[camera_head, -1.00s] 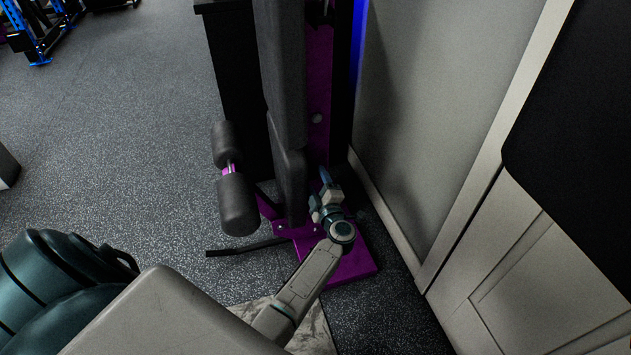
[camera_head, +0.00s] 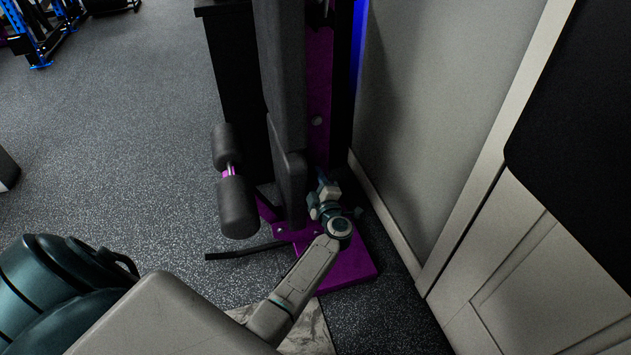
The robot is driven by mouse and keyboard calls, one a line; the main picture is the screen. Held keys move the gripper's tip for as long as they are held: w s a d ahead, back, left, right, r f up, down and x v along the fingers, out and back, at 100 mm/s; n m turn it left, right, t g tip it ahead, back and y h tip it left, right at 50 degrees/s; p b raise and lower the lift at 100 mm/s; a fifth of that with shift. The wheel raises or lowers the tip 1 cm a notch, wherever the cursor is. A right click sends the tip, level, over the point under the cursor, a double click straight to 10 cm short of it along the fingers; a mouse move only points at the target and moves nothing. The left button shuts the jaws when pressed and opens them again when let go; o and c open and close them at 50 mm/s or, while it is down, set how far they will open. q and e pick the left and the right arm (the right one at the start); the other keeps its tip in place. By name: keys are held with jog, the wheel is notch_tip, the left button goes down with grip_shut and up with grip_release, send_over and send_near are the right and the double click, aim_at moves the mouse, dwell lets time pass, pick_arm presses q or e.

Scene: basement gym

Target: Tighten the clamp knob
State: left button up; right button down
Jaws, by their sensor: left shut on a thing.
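My left arm comes in from the bottom, and its gripper (camera_head: 325,186) is at the purple upright of the gym machine (camera_head: 318,100), just right of the dark pad's lower end. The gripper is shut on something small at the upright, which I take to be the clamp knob. The knob is hidden behind the fingers and I cannot make out its shape or how tight it is. A small round light spot (camera_head: 317,121) shows higher on the upright, clear of the gripper. My right gripper is not in view.
The tall dark pad (camera_head: 282,80) and the foam rollers (camera_head: 237,206) stand left of the gripper. The purple base plate (camera_head: 350,267) lies below. A grey wall (camera_head: 435,110) is close on the right. Open speckled floor (camera_head: 130,140) lies to the left.

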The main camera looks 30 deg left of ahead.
pick_arm(q)
jog(key=n, duration=0.2)
jog(key=shift+n, duration=2.3)
jog(key=o, duration=1)
jog(key=shift+r, duration=0.1)
jog(key=p+v, duration=0.2)
jog(key=v, duration=0.9)
